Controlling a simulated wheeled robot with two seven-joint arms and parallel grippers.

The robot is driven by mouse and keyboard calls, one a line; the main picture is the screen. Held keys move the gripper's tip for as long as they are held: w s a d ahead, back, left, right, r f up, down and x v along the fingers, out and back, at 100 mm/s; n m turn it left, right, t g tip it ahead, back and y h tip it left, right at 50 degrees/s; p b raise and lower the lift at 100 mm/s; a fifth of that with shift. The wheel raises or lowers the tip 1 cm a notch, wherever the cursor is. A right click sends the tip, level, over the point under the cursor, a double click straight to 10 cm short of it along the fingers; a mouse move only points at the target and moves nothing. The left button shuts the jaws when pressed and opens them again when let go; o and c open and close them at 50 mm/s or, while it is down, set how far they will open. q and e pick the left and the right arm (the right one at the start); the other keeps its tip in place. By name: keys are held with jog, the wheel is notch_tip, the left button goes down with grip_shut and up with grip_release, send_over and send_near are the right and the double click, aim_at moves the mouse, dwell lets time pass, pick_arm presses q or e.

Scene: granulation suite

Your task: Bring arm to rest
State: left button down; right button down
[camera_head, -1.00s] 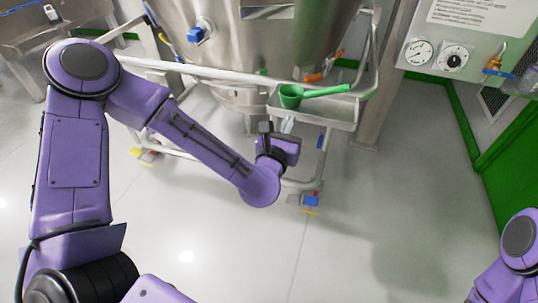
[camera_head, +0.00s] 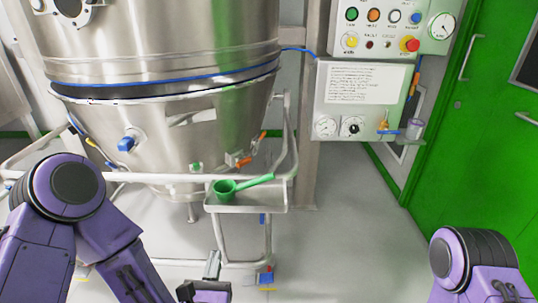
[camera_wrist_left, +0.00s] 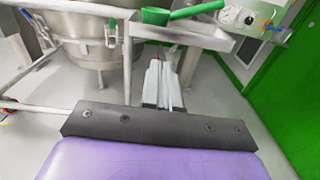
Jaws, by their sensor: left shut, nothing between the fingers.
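My left arm comes in from the left, and its gripper (camera_head: 212,266) is low in the middle of the head view, below and in front of a small tray. In the left wrist view its fingers (camera_wrist_left: 162,82) lie together, shut and empty, pointing toward the tray's underside. The purple elbow of my right arm (camera_head: 462,258) shows at the lower right. My right gripper is out of view.
A steel vessel (camera_head: 170,130) stands ahead in a tubular frame. A green scoop (camera_head: 226,190) lies on the frame's tray (camera_head: 262,202). A control panel (camera_head: 360,90) and a green door (camera_head: 470,130) are to the right. Grey floor (camera_head: 355,235) is clear between my arms.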

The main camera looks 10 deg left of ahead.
pick_arm(q)
jog(key=s+a+f+m+g, duration=0.2)
jog(key=s+f+m+g, duration=0.1)
jog(key=f+m, duration=0.5)
jog(key=s+a+f+m+g+h, duration=0.1)
jog(key=s+f+m+g, duration=0.4)
jog(key=m, duration=0.5)
jog(key=s+a+f+m+g, duration=0.2)
jog(key=f+m, duration=0.6)
jog(key=m, duration=0.1)
jog(key=s+a+f+m+g+y, duration=0.3)
jog(key=s+a+f+g, duration=0.15)
jog(key=s+a, duration=0.45)
notch_tip(320, 180, up, 12)
jog(key=s+p, duration=0.2)
jog(key=p, duration=1)
jog(key=shift+s+d+f, duration=0.2)
jog(key=shift+d+f, duration=0.05)
jog(key=shift+d, duration=0.2)
